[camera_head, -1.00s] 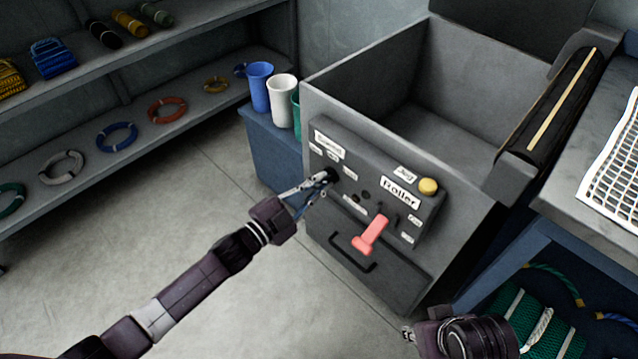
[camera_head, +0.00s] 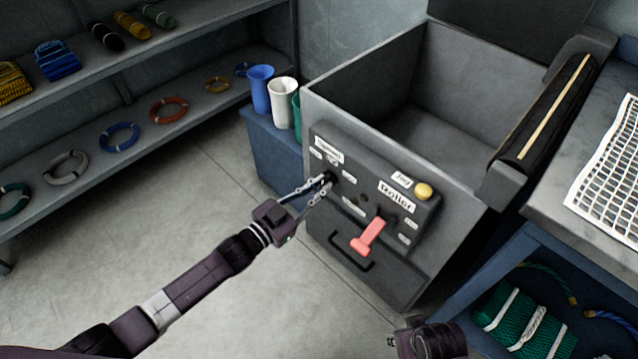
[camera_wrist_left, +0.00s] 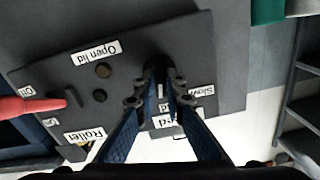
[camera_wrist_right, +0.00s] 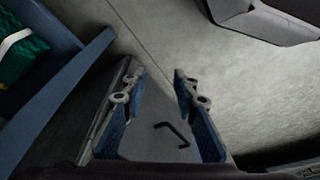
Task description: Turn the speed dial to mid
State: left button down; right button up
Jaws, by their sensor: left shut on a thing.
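The control panel (camera_head: 370,190) is on the front of a grey machine. The speed dial (camera_wrist_left: 155,72) is a dark knob at the panel's upper left in the head view, mostly hidden by my fingers. My left gripper (camera_head: 328,180) is shut on it, with one finger on each side in the left wrist view. A "Slow" label (camera_wrist_left: 203,92) shows beside the fingers there; the dial's pointer cannot be made out. My right gripper (camera_wrist_right: 158,84) is open and empty, away from the panel, low in the head view.
A red lever (camera_head: 369,238) and a yellow button (camera_head: 424,191) stick out of the panel right of the dial. A black drawer handle (camera_head: 350,254) is below. Blue and white cups (camera_head: 283,103) stand behind left. A workbench (camera_head: 590,170) is at right; the left floor is clear.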

pick_arm(q)
jog(key=shift+n, duration=1.1)
pick_arm(e)
jog(key=shift+s+f, duration=0.25)
jog(key=shift+f, duration=0.7)
jog(key=shift+s+f, duration=0.1)
jog(key=shift+f, duration=0.05)
pick_arm(q)
jog(key=c, duration=2)
grip_release()
jog(key=shift+s+a, duration=0.1)
jog(key=v, duration=1.1)
jog(key=shift+s+a, duration=0.25)
jog(key=shift+a, duration=0.05)
